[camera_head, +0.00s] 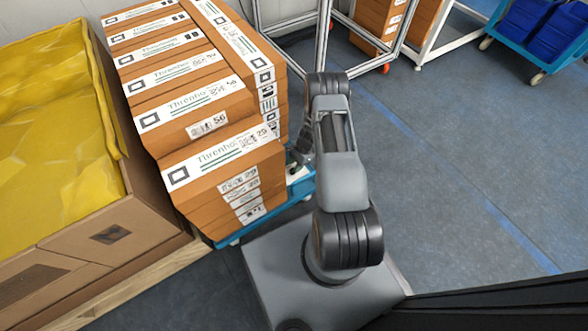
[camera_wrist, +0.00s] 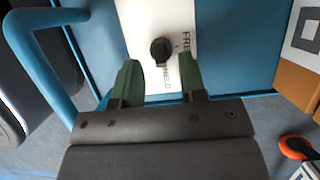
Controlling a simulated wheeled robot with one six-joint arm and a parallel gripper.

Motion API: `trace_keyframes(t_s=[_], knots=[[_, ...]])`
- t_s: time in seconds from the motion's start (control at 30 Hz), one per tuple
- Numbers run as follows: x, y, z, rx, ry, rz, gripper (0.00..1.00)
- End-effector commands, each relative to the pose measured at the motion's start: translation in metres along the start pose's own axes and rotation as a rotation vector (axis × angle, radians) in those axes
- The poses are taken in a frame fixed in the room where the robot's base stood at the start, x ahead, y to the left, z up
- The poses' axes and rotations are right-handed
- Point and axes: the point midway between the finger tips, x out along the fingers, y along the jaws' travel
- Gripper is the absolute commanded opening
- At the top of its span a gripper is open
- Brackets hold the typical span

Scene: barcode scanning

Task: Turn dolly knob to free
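The dark round dolly knob (camera_wrist: 161,50) sits on a white label plate (camera_wrist: 143,22) on the blue dolly (camera_wrist: 240,45) in the wrist view. FREE is printed to the right of the knob and HELD below it, partly covered; a small lower part of the knob seems to extend toward HELD. My gripper (camera_wrist: 159,60) is open, with one green finger on each side of the knob and visible gaps to both. In the head view the dolly (camera_head: 301,187) shows at the edge of the box stack; my gripper (camera_head: 299,152) is mostly hidden there and the knob is not visible.
A blue tubular handle (camera_wrist: 30,62) curves at the left in the wrist view. Stacked brown boxes (camera_head: 205,100) fill the dolly. A large carton with yellow contents (camera_head: 50,110) stands left. A wheeled metal rack (camera_head: 330,62) is behind. Floor at the right is clear.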

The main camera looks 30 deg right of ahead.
Motion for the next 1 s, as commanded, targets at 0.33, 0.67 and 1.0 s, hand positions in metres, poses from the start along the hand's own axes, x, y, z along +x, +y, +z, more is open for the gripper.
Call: trace_keyframes(t_s=[0.33,0.67,1.0], knots=[[0.022,0.000,0.000,0.000,0.000,0.000,0.38],[0.022,0.000,0.000,0.000,0.000,0.000,0.33],[0.022,0.000,0.000,0.000,0.000,0.000,0.00]])
